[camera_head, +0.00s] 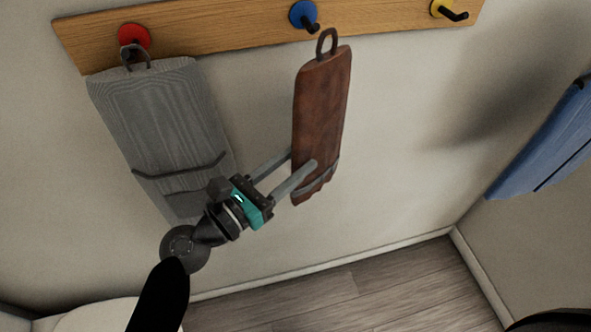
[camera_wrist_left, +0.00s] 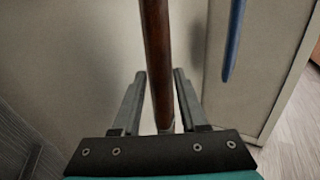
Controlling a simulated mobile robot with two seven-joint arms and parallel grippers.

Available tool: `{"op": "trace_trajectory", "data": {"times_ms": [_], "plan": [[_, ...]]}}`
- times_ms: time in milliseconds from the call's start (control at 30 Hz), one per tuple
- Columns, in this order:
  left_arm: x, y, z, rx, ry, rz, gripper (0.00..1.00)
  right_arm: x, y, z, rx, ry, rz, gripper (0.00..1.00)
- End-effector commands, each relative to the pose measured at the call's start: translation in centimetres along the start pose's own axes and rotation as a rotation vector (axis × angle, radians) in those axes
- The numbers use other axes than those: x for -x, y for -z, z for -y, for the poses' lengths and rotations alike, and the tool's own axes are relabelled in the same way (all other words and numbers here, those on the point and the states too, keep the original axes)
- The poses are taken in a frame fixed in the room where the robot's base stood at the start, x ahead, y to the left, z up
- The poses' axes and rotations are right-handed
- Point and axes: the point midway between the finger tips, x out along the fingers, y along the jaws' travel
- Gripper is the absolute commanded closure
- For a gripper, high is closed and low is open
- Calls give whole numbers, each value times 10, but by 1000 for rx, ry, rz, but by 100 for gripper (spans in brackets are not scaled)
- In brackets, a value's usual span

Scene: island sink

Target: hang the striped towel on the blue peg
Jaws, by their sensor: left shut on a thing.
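A reddish-brown towel (camera_head: 322,110) with a grey stripe near its lower edge hangs upright from my left gripper (camera_head: 302,160). The gripper is shut on its lower part, with one finger on each side. Its dark loop (camera_head: 327,41) stands up at the top, just right of the tip of the blue peg (camera_head: 303,14); the loop looks apart from the peg, though depth is hard to judge. In the left wrist view the towel (camera_wrist_left: 158,60) shows edge-on between the fingers. My right gripper is not in view.
A grey, finely lined towel (camera_head: 160,105) hangs by its loop on the red peg (camera_head: 134,38). The yellow peg (camera_head: 441,9) on the wooden rail (camera_head: 220,28) is bare. A blue towel (camera_head: 545,140) hangs at the right wall. The wall between brown and blue towels is clear.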

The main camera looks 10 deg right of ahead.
Motion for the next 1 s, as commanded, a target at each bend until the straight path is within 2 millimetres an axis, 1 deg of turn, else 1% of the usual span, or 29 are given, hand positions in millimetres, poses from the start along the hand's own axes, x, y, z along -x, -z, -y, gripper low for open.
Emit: {"op": "trace_trajectory", "data": {"times_ms": [1000], "plan": [[-30, 8, -53, 0, 0, 0, 100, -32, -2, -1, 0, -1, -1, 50]]}}
